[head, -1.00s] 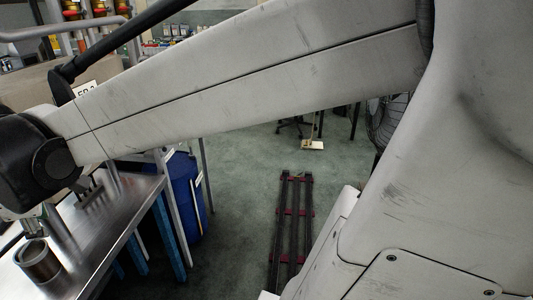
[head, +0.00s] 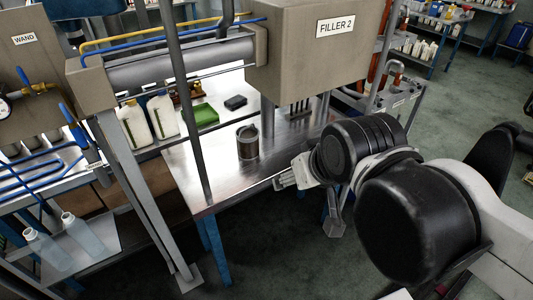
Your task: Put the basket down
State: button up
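I cannot make out a clear basket in the head view. A grey metal cylindrical container (head: 248,144) with an open top stands upright on the steel table (head: 225,178); I cannot tell whether it is the basket. My gripper (head: 286,182) is at the front right of this container, apart from it in the picture. My wrist hides part of the gripper, and its fingers are too small to show whether they are open or shut. I see nothing hanging from it.
The FILLER 2 box (head: 318,45) stands over the table's back. A post (head: 187,110) rises at the table's left. White jugs (head: 162,117), a green item (head: 202,115) and a black item (head: 236,102) are behind. Clear bottles (head: 80,232) stand on a lower-left shelf.

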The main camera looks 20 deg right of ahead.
jog(key=o, duration=0.7)
jog(key=n+y+b, duration=0.2)
jog(key=n+b, duration=0.1)
jog(key=b, duration=0.2)
send_over(248, 136)
jog(key=s+d, duration=0.2)
jog(key=s, duration=0.4)
notch_tip(248, 136, down, 13)
jog(key=shift+g, duration=0.4)
jog(key=x, duration=0.7)
jog(key=shift+w+d+f+b, duration=0.1)
jog(key=shift+w+f+b, duration=0.05)
jog(key=shift+f+b, duration=0.25)
jog(key=shift+w+x, duration=0.2)
jog(key=shift+x, duration=2.35)
